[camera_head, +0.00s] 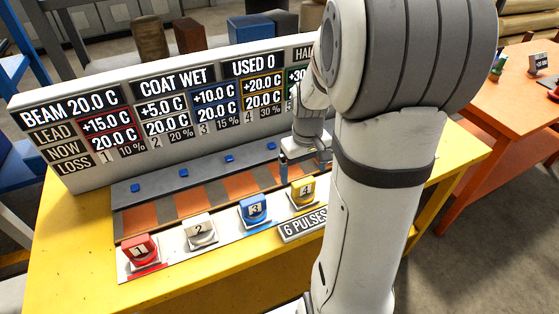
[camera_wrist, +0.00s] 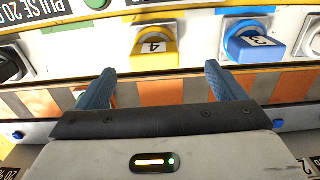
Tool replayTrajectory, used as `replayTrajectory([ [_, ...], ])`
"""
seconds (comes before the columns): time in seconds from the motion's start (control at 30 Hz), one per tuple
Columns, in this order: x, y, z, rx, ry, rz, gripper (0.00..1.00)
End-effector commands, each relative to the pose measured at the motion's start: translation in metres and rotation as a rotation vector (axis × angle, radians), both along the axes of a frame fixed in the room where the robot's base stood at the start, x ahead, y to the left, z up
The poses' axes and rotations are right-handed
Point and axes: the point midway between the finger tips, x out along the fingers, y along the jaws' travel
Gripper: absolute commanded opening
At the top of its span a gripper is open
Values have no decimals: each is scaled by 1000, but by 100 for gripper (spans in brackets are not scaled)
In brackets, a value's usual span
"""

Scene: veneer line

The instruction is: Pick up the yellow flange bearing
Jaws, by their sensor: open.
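The yellow flange bearing (camera_head: 303,193), marked 4, stands at the right of a row of coloured pieces on the white strip of the yellow bench. It also shows in the wrist view (camera_wrist: 154,48), upside down, just beyond and between my fingertips. My gripper (camera_head: 305,163) hangs behind and above it in the head view. In the wrist view my gripper (camera_wrist: 158,72) has its two blue fingers wide apart with nothing between them. The fingers look apart from the bearing.
A blue piece (camera_head: 254,209) marked 3 is the nearest neighbour, then a white one (camera_head: 199,230) marked 2 and a red one (camera_head: 139,250) marked 1. A "6 PULSES" sign (camera_head: 303,228) stands in front. A tall display board (camera_head: 170,105) rises behind.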

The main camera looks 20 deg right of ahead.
Motion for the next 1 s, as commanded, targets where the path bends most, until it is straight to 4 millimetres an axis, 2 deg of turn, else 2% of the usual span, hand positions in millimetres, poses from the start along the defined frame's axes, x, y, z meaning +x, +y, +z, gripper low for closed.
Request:
replayTrajectory([
  [0.13, 4, -9, -15, 5, 16, 2, 90],
  [0.47, 6, -9, -50, 6, 19, 2, 90],
  [0.7, 8, -9, -82, 5, 17, 1, 90],
  [1.0, 8, -9, -89, 4, 14, 0, 90],
])
